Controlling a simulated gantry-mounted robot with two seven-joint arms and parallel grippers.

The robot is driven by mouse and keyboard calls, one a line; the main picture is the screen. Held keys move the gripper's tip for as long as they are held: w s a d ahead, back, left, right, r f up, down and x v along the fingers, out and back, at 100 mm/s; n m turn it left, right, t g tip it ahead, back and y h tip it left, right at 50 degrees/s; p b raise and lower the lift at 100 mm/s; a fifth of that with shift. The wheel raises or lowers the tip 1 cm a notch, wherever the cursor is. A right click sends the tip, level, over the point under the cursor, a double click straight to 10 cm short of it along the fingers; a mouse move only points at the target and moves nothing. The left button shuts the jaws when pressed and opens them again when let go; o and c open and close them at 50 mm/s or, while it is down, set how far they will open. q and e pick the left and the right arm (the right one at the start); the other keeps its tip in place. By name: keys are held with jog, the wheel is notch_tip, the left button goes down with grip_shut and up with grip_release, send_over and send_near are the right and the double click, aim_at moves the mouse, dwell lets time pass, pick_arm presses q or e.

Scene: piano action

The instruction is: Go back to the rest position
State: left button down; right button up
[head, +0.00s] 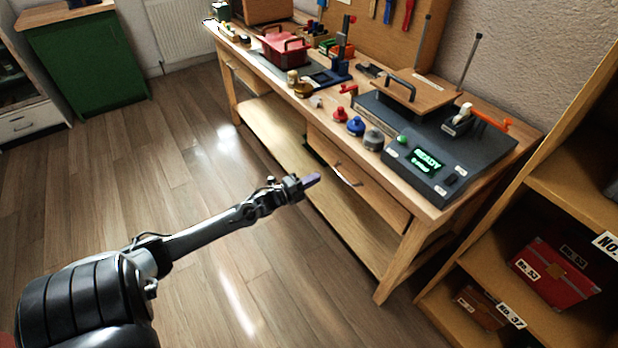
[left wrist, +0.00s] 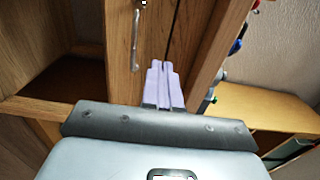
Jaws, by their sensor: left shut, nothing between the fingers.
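My left gripper (head: 311,180) is at the end of my outstretched left arm, in front of the workbench (head: 372,280) and apart from it in the head view. Its pale purple fingers are shut together with nothing between them; they also show in the left wrist view (left wrist: 164,84). A drawer (head: 358,180) with a metal handle is in the bench front just beyond the fingers. The handle (left wrist: 136,38) shows above and left of the fingers in the left wrist view. My right gripper is in neither view.
On the bench stand a dark device (head: 425,165) with a lit "READY" screen, coloured knobs and a red toolbox (head: 284,50). A wooden shelf (head: 480,250) with a red case (head: 555,272) is at the right. A green cabinet (head: 85,60) is at the back left. The floor (head: 130,170) is clear.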

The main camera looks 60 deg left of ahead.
pick_arm(q)
jog(key=s+d+r+n+g+p, duration=0.2)
jog(key=s+d+n+p, duration=0.15)
jog(key=d, duration=0.75)
jog(key=s+d+r+n+g+h+p, duration=0.1)
jog(key=s+d+n+p, duration=0.2)
jog(key=d, duration=0.7)
jog(key=s+d+r+n+g+p, duration=0.15)
jog(key=s+d+p, duration=0.25)
jog(key=d, duration=0.7)
jog(key=s+d+r+n+g+p, duration=0.1)
jog(key=s+d+r+n+g, duration=0.25)
jog(key=s+g, duration=0.2)
jog(key=s+d+r+n+g, duration=0.2)
jog(key=s+r+n+g, duration=0.15)
jog(key=s, duration=0.35)
notch_tip(320, 180, up, 39)
jog(key=p, duration=3.8)
jog(key=shift+s+f+g, duration=0.2)
jog(key=shift+s+g, duration=0.1)
jog(key=shift+g, duration=0.15)
